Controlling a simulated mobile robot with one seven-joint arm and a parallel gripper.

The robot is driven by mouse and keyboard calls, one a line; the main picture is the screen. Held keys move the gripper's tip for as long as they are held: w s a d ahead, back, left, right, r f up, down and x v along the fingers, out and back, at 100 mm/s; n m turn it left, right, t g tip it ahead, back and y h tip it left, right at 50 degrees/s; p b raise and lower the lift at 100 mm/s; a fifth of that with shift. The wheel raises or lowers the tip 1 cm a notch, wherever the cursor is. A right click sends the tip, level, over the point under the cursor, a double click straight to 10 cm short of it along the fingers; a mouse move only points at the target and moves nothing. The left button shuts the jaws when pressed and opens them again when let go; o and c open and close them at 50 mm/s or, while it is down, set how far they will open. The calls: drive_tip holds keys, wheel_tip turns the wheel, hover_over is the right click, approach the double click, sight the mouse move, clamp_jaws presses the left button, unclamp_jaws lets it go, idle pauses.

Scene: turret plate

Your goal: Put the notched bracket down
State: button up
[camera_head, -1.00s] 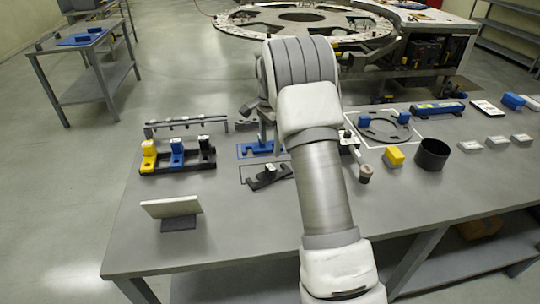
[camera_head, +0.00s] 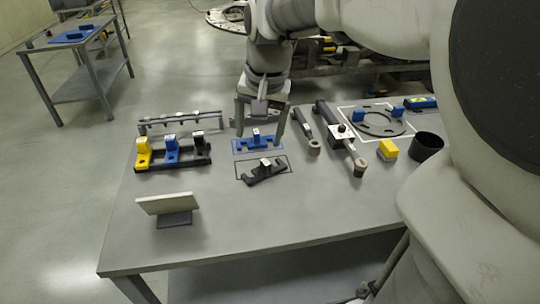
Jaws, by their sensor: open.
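Two brackets with cut-outs lie on the grey table, and I cannot tell which one the task names. A blue bracket (camera_head: 245,148) lies flat inside an outlined area in the middle. A black bracket (camera_head: 263,175) lies just in front of it, turned at an angle across its own outlined rectangle. Each has a small light-topped block on it. My gripper (camera_head: 259,134) points down over the blue bracket. Its fingers are apart, one near each end of that bracket, with nothing held between them. I cannot tell whether the fingertips touch it.
A black rack (camera_head: 188,161) with yellow, blue and black blocks stands left, a low rail (camera_head: 180,122) behind it. Dark tools (camera_head: 342,135) lie right of my gripper. A ring plate (camera_head: 378,123), yellow block (camera_head: 387,150) and black cup (camera_head: 427,146) are further right. The front middle is clear.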

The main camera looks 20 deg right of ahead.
drive_tip(key=s+a+n+t, duration=0.2)
drive_tip(key=s+n, duration=0.4)
drive_tip(key=s, duration=0.9)
drive_tip(key=shift+a+f+n+t, duration=0.3)
drive_tip(key=shift+a+f, duration=0.1)
drive_tip(key=shift+a, duration=0.45)
drive_tip(key=shift+s, duration=0.1)
